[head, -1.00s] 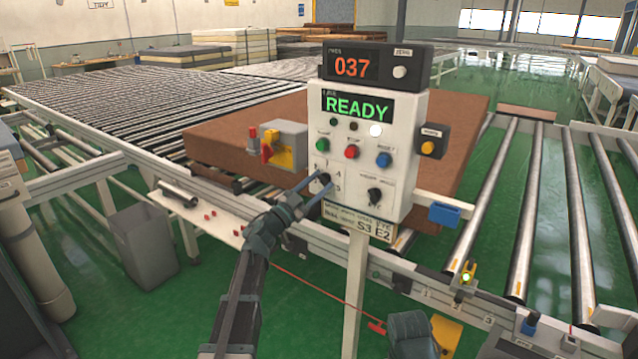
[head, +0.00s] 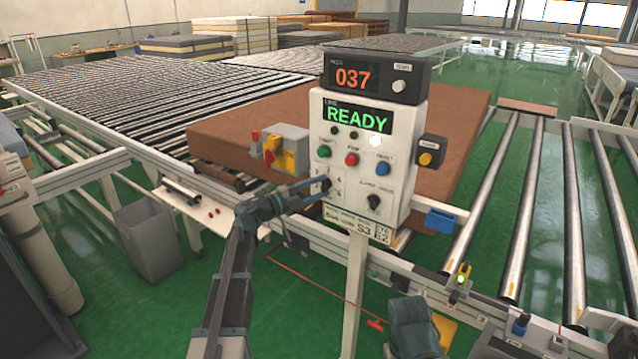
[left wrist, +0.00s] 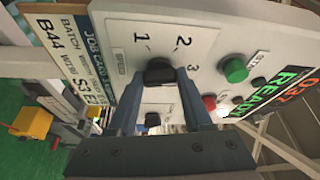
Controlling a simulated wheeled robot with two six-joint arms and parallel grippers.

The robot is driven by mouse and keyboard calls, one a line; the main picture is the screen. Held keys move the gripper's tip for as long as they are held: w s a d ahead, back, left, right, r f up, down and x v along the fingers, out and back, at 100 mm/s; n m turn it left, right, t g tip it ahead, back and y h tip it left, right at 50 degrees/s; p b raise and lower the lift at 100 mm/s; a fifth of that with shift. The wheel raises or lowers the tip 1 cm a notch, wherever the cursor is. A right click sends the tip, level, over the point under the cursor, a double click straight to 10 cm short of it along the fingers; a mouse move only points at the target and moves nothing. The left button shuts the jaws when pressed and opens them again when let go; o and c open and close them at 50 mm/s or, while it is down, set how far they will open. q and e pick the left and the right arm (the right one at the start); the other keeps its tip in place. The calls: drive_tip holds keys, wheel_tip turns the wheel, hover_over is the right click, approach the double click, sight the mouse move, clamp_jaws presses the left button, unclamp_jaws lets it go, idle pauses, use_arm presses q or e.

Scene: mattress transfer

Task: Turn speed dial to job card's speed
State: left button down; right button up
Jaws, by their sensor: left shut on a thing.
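The white control panel (head: 352,150) stands on a post. Its black speed dial (head: 324,184) sits at the lower left of the panel face. My left gripper (head: 318,186) reaches in from the left and is shut on this dial. In the left wrist view, both fingers flank the dial (left wrist: 158,72), with the numbers 1, 2 and 3 around it; its pointer direction is not clear. The job card (head: 358,226) under the panel shows S3 E2, and it also shows in the left wrist view (left wrist: 80,62). My right gripper's fingers do not show.
A second black knob (head: 374,202) sits right of the dial, below green, red and blue buttons. The display (head: 357,117) reads READY, and the top box (head: 352,77) reads 037. A brown mattress (head: 235,130) lies behind the panel, with roller conveyors on both sides.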

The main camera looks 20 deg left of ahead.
use_arm(q)
drive_tip(key=shift+r+m+p, duration=0.1)
drive_tip(key=shift+m+p, duration=0.5)
drive_tip(key=shift+m, duration=0.3)
drive_tip(key=shift+g+y, duration=0.3)
drive_tip(key=shift+c, duration=1.6)
unclamp_jaws()
drive_tip(key=v, duration=1.3)
drive_tip(key=shift+s+a, duration=0.25)
drive_tip(key=shift+a, duration=0.05)
